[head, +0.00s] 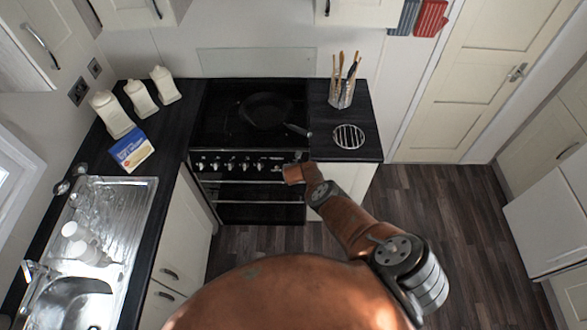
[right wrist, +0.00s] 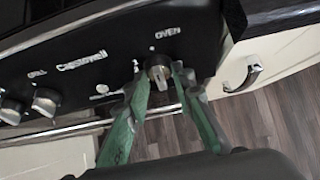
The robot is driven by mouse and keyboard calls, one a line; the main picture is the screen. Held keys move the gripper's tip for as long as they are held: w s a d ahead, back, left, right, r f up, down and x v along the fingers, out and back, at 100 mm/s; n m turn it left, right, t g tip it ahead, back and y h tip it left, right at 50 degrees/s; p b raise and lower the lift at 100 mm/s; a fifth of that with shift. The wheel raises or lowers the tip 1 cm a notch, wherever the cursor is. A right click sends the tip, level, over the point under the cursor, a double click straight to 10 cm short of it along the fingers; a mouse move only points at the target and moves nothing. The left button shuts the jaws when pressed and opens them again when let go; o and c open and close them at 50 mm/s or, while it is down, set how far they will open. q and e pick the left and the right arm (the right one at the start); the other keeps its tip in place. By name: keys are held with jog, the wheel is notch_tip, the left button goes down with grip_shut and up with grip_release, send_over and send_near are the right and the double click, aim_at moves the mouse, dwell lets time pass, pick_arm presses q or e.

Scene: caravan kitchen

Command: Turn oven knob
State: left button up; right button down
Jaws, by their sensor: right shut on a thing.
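The oven knob (right wrist: 159,74) sits under the "OVEN" label at the right end of the black control panel (right wrist: 100,62) in the right wrist view. My right gripper (right wrist: 160,78) has its two green fingers on either side of this knob, shut on it. In the head view my right arm reaches to the right end of the oven's (head: 235,165) knob row, and the gripper end (head: 293,173) hides the oven knob there. My left gripper is in neither view.
Other knobs (right wrist: 46,102) line the panel to the left, and a rail runs below it. A frying pan (head: 265,110) stands on the hob, its handle pointing right. A utensil pot (head: 342,95) and round trivet (head: 348,136) are on the right counter. The floor at right is clear.

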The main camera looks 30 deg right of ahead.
jog(key=shift+s+a+f, duration=0.1)
jog(key=shift+f, duration=0.05)
jog(key=c, duration=1.7)
grip_release()
jog(key=shift+o, duration=0.2)
jog(key=shift+b, duration=0.3)
